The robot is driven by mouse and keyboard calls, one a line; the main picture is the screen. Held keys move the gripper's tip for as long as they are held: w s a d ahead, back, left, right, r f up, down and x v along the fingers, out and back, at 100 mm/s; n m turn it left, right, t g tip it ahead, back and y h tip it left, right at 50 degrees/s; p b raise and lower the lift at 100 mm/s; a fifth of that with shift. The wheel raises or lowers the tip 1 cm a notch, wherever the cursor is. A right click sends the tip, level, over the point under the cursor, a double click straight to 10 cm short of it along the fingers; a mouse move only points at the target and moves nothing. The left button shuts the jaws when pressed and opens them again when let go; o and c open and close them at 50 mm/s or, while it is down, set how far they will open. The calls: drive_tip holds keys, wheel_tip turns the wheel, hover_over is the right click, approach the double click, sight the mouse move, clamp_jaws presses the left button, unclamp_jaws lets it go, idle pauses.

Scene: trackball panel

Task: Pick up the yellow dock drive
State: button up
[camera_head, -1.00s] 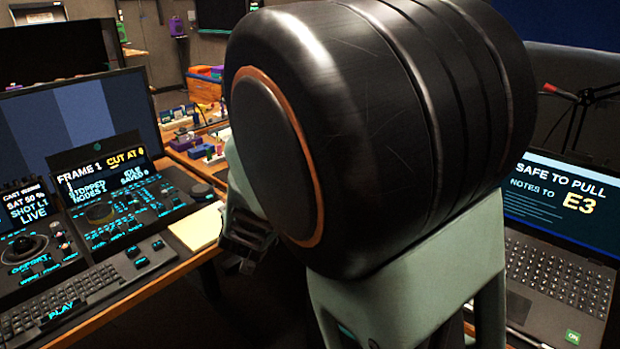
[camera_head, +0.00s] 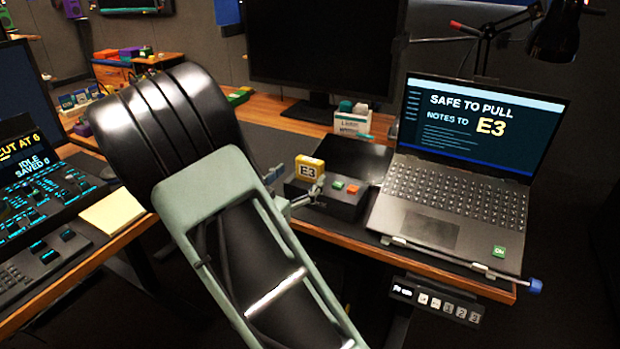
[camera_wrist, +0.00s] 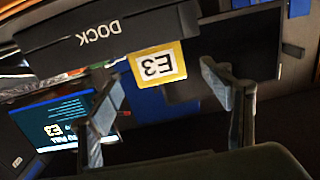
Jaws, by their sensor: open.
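The yellow dock drive (camera_head: 308,168), labelled E3, stands upright in the left part of a dark dock box (camera_head: 333,206) on the desk. In the wrist view the drive (camera_wrist: 158,66) appears upside down, sticking out of the dock (camera_wrist: 60,42). My gripper (camera_head: 298,194) is open at the near side of the dock. In the wrist view my gripper (camera_wrist: 160,78) has its fingers spread to the left and right of the drive, with visible gaps; nothing is held. Whether the fingertips reach the drive's depth is unclear.
A laptop (camera_head: 450,165) reading "SAFE TO PULL, NOTES TO E3" stands right of the dock. The dock has a green and a red button (camera_head: 353,189). A small white box (camera_head: 352,123) and a dark monitor (camera_head: 318,48) are behind. A control console (camera_head: 40,200) is at left.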

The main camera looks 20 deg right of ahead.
sight(308, 168)
drive_tip(key=b+x, duration=0.1)
drive_tip(key=x, duration=0.5)
drive_tip(key=shift+s+r+b, duration=0.1)
drive_tip(key=shift+b, duration=0.2)
drive_tip(key=c, duration=1.3)
